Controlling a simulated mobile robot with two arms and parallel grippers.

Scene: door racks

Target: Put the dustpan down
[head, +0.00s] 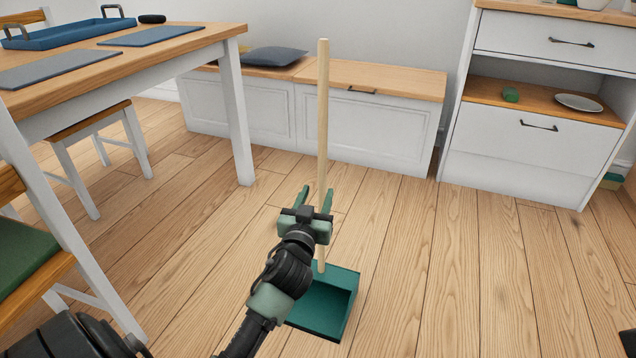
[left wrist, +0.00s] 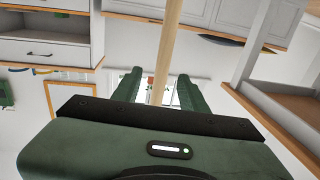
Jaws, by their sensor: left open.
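The dustpan is a teal pan (head: 328,303) with a long, pale wooden handle (head: 323,110). The pan rests on the wooden floor and the handle stands upright. My left gripper (head: 317,197) is open at the lower part of the handle, above the pan. In the left wrist view the handle (left wrist: 167,50) runs between the two spread green fingers (left wrist: 158,90). I cannot tell whether either finger touches it. My left arm hides part of the lower handle and the pan's left side. My right gripper is not in view.
A white bench (head: 375,120) with a wooden top and dark cushion stands behind the handle. A table (head: 190,45) with a blue tray is at the left, with a stool below. A white cabinet (head: 525,145) is at the right. The floor (head: 440,280) right of the pan is clear.

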